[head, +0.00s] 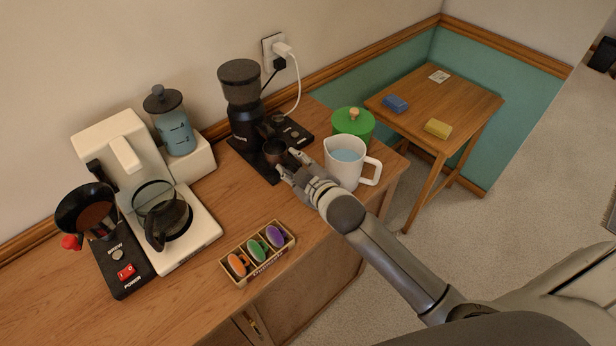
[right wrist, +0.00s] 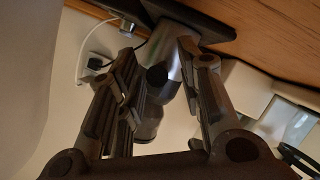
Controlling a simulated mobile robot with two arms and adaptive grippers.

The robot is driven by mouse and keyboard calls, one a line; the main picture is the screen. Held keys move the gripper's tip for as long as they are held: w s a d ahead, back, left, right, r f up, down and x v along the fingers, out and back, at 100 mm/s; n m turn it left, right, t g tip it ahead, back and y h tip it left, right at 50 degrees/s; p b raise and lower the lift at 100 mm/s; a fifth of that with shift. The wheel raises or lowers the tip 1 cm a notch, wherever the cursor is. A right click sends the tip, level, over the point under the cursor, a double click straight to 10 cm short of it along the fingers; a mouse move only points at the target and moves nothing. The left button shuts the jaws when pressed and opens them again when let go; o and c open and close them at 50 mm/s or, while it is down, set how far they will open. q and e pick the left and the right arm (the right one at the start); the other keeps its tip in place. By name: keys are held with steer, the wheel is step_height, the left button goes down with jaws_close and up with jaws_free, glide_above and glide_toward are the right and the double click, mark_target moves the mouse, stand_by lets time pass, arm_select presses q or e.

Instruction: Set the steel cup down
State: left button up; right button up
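The steel cup (head: 274,152), dark grey in this light, stands upright on the black base of the coffee grinder, in front of the grinder body. My right gripper (head: 287,164) is just to its right, with its fingers spread and pointing at it. In the right wrist view, which is upside down, a grey cylinder, seemingly the cup (right wrist: 172,48), shows between the tips of the open right gripper (right wrist: 158,62). A gap shows on its left; the right finger overlaps its edge, so contact there is unclear. My left gripper is not in view.
The grinder (head: 240,90) rises behind the cup. A white jug (head: 335,173) and green canister (head: 353,122) stand close to my right gripper. A coffee maker (head: 190,245) and capsule tray (head: 232,271) are on the left. The counter between is partly clear.

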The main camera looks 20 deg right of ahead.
steer(key=b+v, duration=0.1)
steer(key=v, duration=0.9)
steer(key=shift+s, duration=0.15)
stand_by(1.0)
